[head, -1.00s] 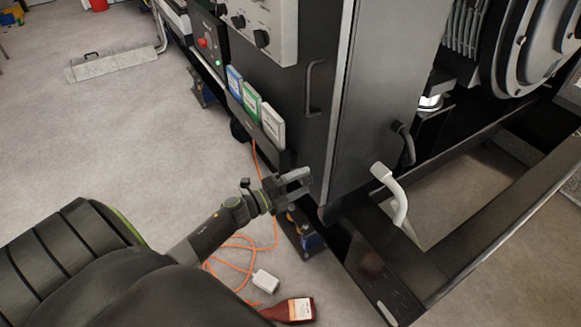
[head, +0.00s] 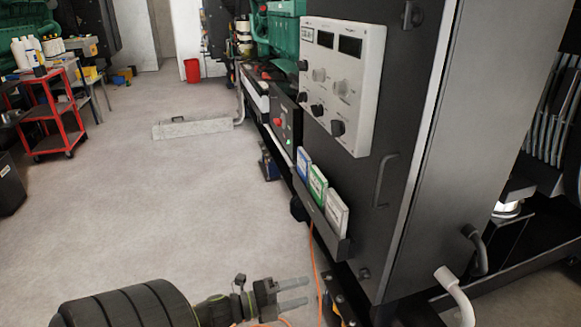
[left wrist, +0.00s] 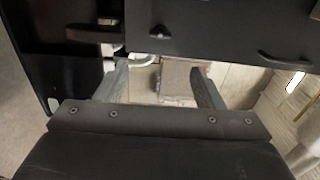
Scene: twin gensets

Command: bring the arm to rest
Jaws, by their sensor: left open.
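My left gripper (head: 290,293) is at the bottom of the head view, left of the dark genset cabinet (head: 420,150). Its two fingers point right and stand apart with nothing between them. In the left wrist view the open fingers (left wrist: 160,85) show past the dark wrist housing, with dark panels beyond. My left arm comes in along the bottom edge. My right gripper is in neither view.
A control panel (head: 342,85) and a rack with several booklets (head: 317,182) are on the cabinet. An orange cable (head: 313,250) hangs below. A red cart (head: 50,112) and red bucket (head: 192,70) stand farther back.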

